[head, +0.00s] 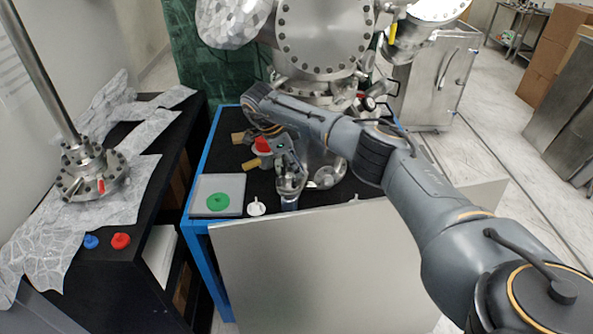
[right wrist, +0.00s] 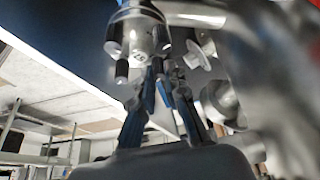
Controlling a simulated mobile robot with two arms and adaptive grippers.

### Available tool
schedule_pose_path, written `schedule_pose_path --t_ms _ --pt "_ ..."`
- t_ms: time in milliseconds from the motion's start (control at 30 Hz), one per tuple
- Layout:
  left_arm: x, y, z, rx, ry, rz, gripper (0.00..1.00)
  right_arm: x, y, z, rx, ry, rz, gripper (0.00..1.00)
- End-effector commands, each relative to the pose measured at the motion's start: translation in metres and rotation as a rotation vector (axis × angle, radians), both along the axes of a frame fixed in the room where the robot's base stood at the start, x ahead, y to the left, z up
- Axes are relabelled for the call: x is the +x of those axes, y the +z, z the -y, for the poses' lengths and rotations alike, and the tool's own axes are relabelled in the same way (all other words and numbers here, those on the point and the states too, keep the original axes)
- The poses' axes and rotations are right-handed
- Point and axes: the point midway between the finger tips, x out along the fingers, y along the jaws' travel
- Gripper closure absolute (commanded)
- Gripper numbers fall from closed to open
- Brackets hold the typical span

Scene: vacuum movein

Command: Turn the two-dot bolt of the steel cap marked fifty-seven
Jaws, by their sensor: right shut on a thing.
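My right gripper (head: 288,180) reaches down over the blue-framed bench, at a steel fitting near the bench's front edge. In the right wrist view its two blue-edged fingers (right wrist: 163,75) close on a small bolt-like part under a round steel cap (right wrist: 135,32). The cap carries several dark-ended bolts around its rim, one of them on the left (right wrist: 121,70). The dots on the held bolt cannot be made out. My left gripper is not in view.
A large steel chamber (head: 320,35) stands behind the bench. A grey tray (head: 233,182) with a green disc (head: 218,202) and a white knob (head: 256,207) lie left of the gripper. A black side table (head: 110,265) holds a steel flanged rod (head: 92,170), a blue cap (head: 91,241) and a red cap (head: 121,240).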

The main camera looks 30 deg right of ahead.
Motion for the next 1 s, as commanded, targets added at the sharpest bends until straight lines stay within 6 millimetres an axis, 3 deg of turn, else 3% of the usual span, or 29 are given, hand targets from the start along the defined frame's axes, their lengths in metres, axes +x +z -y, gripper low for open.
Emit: schedule_pose_path --t_ms 500,1000 --pt "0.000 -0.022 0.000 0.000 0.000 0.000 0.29 0.002 0.000 0.001 0.000 -0.367 0.004 1.00" --pt "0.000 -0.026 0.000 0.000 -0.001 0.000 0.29 0.003 0.002 0.001 0.000 -0.445 0.005 1.00"
